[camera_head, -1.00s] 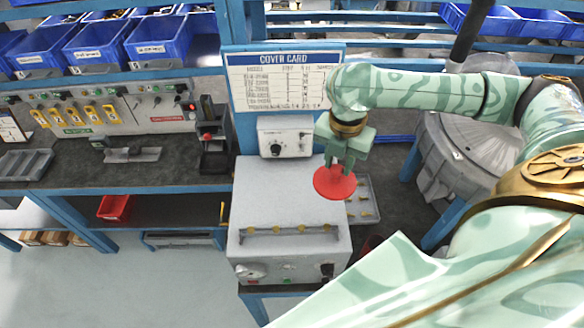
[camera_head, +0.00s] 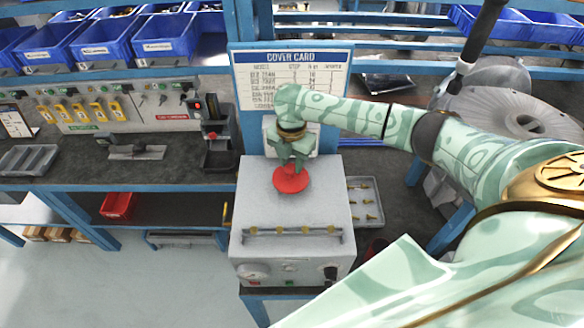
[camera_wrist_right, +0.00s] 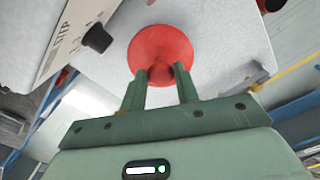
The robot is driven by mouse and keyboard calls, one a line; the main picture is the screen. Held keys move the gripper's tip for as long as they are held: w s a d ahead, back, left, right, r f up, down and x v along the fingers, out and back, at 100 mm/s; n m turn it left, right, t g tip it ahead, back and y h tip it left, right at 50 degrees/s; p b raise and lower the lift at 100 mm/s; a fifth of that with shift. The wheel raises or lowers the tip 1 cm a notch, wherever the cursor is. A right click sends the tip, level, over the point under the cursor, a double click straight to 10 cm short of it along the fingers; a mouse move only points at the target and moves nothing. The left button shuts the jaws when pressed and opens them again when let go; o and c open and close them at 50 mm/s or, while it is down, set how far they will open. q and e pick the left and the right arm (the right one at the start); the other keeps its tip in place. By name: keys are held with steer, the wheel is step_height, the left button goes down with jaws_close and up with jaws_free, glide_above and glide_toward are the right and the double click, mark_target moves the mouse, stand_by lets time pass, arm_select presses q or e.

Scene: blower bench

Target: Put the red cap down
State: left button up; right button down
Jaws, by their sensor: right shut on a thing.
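The red cap (camera_head: 291,180) is a round red disc with a knob at its middle. My right gripper (camera_head: 291,163) is shut on it from above and holds it over the grey top of the machine box (camera_head: 258,215). In the right wrist view the two green fingers of the right gripper (camera_wrist_right: 162,82) pinch the knob of the red cap (camera_wrist_right: 160,48). I cannot tell whether the cap touches the box top. My left gripper is in neither view.
A grey tray (camera_head: 372,217) with small brass parts lies right of the box. The cover card (camera_head: 290,57) stands behind. The box top around the cap is clear.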

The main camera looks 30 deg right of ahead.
mark_target(292, 166)
step_height(292, 166, down, 3)
steer(key=shift+r, duration=0.2)
steer(key=shift+d+r, duration=0.1)
steer(key=shift+f, duration=0.3)
steer(key=c, duration=1.1)
jaws_free()
steer(key=shift+o, duration=0.2)
step_height(292, 166, up, 13)
steer(key=p, duration=0.2)
steer(key=shift+f, duration=0.2)
